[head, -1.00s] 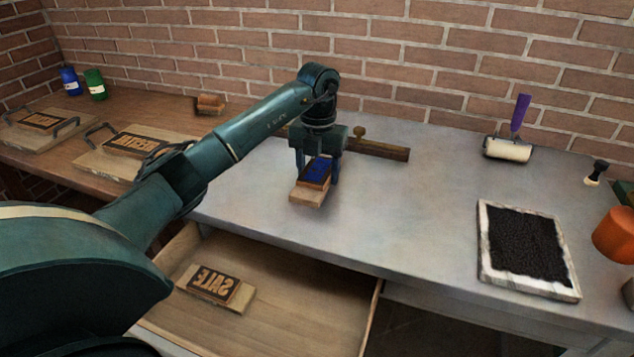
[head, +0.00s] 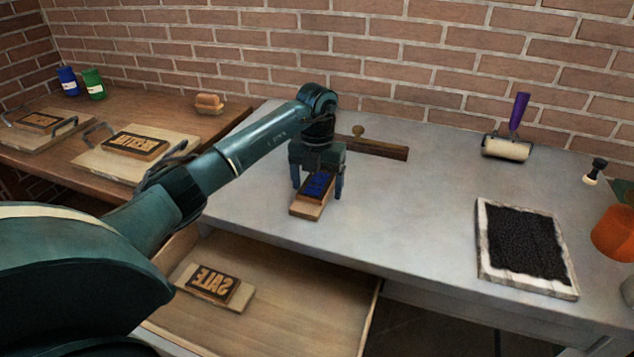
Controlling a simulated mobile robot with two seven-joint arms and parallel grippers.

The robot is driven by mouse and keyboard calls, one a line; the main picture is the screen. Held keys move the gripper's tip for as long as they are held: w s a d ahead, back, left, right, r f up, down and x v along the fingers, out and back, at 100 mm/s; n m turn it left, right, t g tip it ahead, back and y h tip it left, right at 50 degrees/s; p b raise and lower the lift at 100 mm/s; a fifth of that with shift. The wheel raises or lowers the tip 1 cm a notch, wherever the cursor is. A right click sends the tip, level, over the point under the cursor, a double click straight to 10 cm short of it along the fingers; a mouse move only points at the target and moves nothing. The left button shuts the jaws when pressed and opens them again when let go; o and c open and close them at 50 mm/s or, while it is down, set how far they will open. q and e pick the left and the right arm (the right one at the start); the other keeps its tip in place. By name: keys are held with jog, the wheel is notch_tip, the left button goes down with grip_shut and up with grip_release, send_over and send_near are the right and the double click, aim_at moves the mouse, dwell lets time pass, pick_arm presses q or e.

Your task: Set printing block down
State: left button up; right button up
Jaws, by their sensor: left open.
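The printing block (head: 311,203) is a wooden block with a blue inked face. It rests on the grey table (head: 410,215) near its left front part. My left gripper (head: 318,190) is over the block from above, its fingers apart on either side of it, with a gap showing at the right finger. The rear of the block is hidden under the gripper. My right gripper is not in view.
A wooden bar with a brass knob (head: 375,147) lies behind the gripper. An open drawer (head: 310,310) holds a SALE block (head: 213,283). A black inked slab (head: 525,245), a roller (head: 507,147) and an orange pot (head: 614,234) stand at right. The table's middle is clear.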

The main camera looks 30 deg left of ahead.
aim_at(317, 183)
pick_arm(q)
notch_tip(317, 183, up, 12)
jog(key=shift+r, duration=0.15)
dwell(0.5)
dwell(0.5)
